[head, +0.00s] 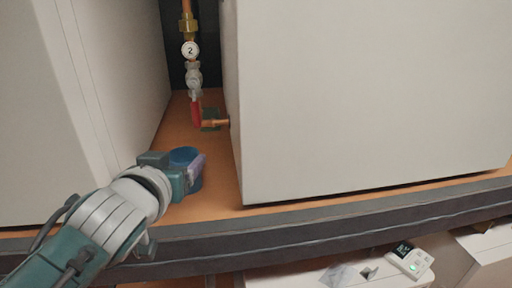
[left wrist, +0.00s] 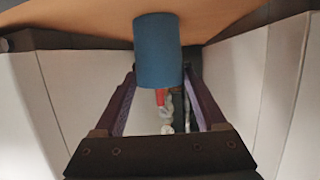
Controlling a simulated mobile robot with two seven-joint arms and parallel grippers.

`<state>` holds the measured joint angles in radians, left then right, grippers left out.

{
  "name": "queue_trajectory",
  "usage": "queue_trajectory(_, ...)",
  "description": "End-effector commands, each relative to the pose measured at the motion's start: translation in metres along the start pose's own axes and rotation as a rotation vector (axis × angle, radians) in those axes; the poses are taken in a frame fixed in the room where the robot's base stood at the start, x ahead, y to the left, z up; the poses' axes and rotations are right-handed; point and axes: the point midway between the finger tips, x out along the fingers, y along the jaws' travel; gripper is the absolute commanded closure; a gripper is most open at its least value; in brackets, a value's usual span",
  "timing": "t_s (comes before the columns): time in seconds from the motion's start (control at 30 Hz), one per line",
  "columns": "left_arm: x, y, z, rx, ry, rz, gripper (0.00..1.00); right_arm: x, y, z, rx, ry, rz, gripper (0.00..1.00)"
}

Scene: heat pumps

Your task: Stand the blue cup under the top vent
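The blue cup (head: 184,156) is at the front of the gap between two large white housings, over the orange-brown shelf (head: 215,200). My left gripper (head: 190,172) is at the cup and partly covers it in the head view. In the left wrist view the cup (left wrist: 158,50) lies between the two fingertips (left wrist: 160,72), close to both. I cannot tell whether the fingers press on it, or whether its base touches the shelf. My right gripper is out of view. No vent shows clearly in either view.
A large white housing (head: 370,95) stands right of the gap, another (head: 60,100) left. Behind the cup are a copper pipe with a "2" tag (head: 190,49) and a red-handled valve (head: 196,112). A dark shelf edge (head: 310,222) runs in front. A small display device (head: 410,262) sits lower right.

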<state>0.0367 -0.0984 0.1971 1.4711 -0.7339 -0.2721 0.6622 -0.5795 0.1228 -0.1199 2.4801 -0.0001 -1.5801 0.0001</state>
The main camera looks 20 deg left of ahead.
Motion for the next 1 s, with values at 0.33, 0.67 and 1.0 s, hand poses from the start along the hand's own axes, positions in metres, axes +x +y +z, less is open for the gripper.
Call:
queue_trajectory(0.33,0.0,0.0,0.0,0.0,-0.001,0.0,0.68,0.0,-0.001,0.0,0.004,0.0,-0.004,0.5)
queue_trajectory(0.67,0.0,0.0,0.0,0.0,0.0,0.0,0.91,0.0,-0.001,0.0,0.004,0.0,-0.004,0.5)
queue_trajectory(1.0,-0.011,0.0,-0.037,0.002,0.005,0.002,0.91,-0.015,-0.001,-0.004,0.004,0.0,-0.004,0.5)
